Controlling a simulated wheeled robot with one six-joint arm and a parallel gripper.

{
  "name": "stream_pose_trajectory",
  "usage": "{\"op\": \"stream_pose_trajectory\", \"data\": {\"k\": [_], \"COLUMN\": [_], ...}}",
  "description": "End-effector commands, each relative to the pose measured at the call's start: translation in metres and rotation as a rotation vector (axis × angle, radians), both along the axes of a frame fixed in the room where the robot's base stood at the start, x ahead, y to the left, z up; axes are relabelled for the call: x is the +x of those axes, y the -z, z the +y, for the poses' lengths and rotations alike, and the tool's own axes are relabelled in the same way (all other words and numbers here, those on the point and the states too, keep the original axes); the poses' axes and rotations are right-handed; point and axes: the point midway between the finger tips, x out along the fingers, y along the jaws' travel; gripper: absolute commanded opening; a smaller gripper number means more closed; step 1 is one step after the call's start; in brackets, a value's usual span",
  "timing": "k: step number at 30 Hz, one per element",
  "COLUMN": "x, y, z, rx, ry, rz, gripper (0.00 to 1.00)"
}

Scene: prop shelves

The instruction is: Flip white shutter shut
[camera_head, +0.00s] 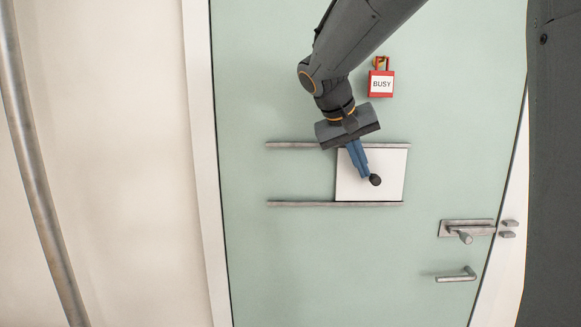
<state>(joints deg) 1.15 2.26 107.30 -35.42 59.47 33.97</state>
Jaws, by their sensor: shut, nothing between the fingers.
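The white shutter (391,186) is a flat panel between two grey horizontal rails on a pale green door. It sits at the right end of the rails. A dark round knob (375,180) stands out from its middle. My gripper (362,176) has blue fingers, shut and empty, pointing down in front of the panel, with the tips just left of the knob. I cannot tell whether the fingertips touch the knob. The fingers hide a strip of the panel's upper left part.
The upper rail (300,145) and lower rail (300,204) run left over bare door. A red "BUSY" sign (381,84) hangs above the panel. A latch (466,229) and a lever handle (456,276) are at lower right. A metal pole (36,160) stands at far left.

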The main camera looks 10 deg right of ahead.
Motion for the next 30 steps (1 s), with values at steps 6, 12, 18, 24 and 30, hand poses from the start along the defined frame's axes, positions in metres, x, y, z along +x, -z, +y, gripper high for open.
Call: {"op": "stream_pose_trajectory", "data": {"k": [6,12,18,24,30], "x": [-0.002,0.000,0.009,-0.001,-0.009], "y": [0.001,-0.001,-0.008,-0.044,-0.074], "z": [-0.003,0.004,0.035,0.056,0.074], "rx": [0.001,0.001,-0.001,0.000,0.001], "ry": [0.007,0.007,0.005,0.011,0.010], "rz": [0.004,0.004,0.002,-0.006,-0.003], "gripper": [0.00,0.00,0.00,0.00,0.00]}}
